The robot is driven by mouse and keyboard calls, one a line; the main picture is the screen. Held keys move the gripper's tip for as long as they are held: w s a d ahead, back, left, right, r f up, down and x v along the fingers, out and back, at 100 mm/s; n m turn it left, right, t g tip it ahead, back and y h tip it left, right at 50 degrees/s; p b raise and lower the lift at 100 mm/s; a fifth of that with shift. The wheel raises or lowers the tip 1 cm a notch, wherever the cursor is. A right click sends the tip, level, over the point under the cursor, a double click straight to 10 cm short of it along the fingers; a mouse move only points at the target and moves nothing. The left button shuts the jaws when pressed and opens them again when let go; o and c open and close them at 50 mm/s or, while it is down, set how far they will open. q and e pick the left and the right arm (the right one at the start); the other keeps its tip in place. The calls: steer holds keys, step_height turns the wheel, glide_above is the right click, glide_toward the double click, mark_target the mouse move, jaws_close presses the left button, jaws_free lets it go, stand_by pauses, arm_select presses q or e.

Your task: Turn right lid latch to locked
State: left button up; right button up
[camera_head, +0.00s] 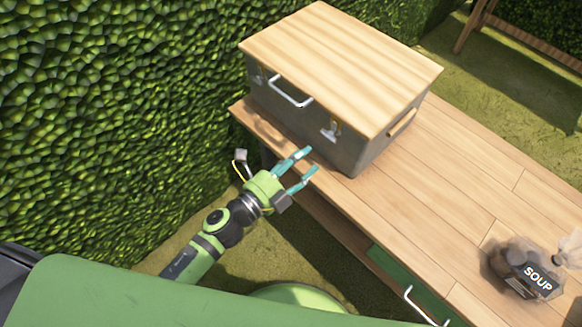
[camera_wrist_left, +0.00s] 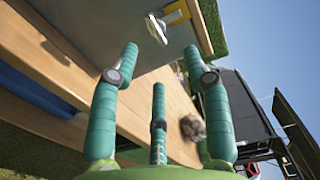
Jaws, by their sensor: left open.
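A grey box with a wooden lid (camera_head: 340,60) stands shut at the far left end of the wooden table. Its right lid latch (camera_head: 331,131) is a small metal piece on the front face, right of the white handle (camera_head: 290,93). In the left wrist view a metal latch (camera_wrist_left: 157,30) shows on the grey face at the top, past the fingertips. A left latch (camera_head: 259,74) sits near the box's left corner. My left gripper (camera_head: 308,161) is open and empty, in front of and below the right latch, apart from it. My right gripper is not in view.
The table top (camera_head: 470,165) is clear right of the box. A green drawer with a white handle (camera_head: 427,306) is on the table's front. A hedge (camera_head: 90,110) rises at the left.

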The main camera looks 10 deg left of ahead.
arm_select(q)
steer(key=shift+v, duration=1.75)
steer(key=s+a+f+n+g+y+p, duration=0.1)
steer(key=s+a+f+n+g+y, duration=0.25)
steer(key=f, duration=0.55)
steer(key=s+a+f+n+y+p, duration=0.1)
steer(key=s+a+f+n+y, duration=0.1)
steer(key=a+f+n, duration=0.5)
steer(key=s+a+f+n+g+y+p, duration=0.1)
steer(key=s+f+n+g+y, duration=0.15)
steer(key=f, duration=0.85)
steer(key=s+a+f+n+g+y+p, duration=0.1)
steer(key=s+f+n, duration=0.4)
steer(key=s, duration=0.7)
steer(key=s+a+f+n+g+y, duration=0.1)
steer(key=s+a+f+n+g, duration=0.2)
steer(key=s, duration=0.9)
step_height(320, 180, down, 4)
steer(key=n+g, duration=0.2)
steer(key=g, duration=0.1)
steer(key=shift+s+g+y+p, duration=0.3)
steer(key=shift+s+p, duration=0.05)
steer(key=shift+s, duration=0.05)
